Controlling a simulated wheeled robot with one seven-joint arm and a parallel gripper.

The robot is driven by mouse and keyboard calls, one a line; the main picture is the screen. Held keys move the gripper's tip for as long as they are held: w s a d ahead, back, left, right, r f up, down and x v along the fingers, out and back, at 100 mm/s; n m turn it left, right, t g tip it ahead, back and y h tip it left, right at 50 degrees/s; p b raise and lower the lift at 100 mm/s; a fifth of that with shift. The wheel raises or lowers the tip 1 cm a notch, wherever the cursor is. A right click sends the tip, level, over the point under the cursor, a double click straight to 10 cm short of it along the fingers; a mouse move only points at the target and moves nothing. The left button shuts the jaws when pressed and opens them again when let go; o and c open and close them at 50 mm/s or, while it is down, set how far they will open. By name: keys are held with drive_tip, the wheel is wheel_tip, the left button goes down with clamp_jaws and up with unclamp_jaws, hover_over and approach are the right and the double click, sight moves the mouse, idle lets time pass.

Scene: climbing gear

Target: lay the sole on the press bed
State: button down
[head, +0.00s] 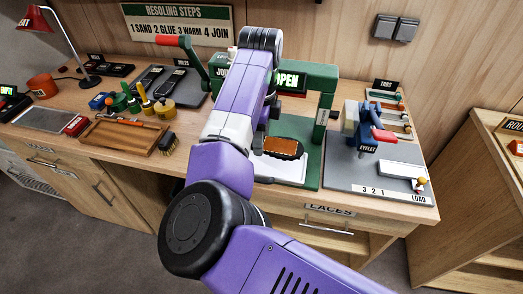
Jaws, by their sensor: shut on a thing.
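The sole (284,147) is brown on top with a dark edge and shows just right of my arm, over the press. The press (326,100) is a green frame with an OPEN sign on its crossbar. Its bed is a pale plate (279,171) on a green base, below the sole in the picture. My gripper (267,132) is mostly hidden behind my own purple arm, at the left end of the sole. It is shut on the sole. Whether the sole touches the bed I cannot tell.
A red-handled lever (166,41) stands at the press's left. The blue eyelet machine (367,130) stands on a grey mat at the right. A wooden tray (122,136), brush (167,143) and glue pots (164,108) lie left on the bench.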

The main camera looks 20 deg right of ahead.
sight(260, 161)
drive_tip(key=shift+a+f+p, duration=0.15)
drive_tip(key=shift+f+p, duration=0.15)
drive_tip(key=shift+f, duration=2.6)
drive_tip(key=shift+f, duration=0.15)
drive_tip(key=c, duration=0.9)
unclamp_jaws()
drive_tip(key=shift+c, duration=0.2)
wheel_tip(260, 161, up, 12)
drive_tip(key=shift+r+b, duration=0.15)
drive_tip(key=shift+b, duration=0.8)
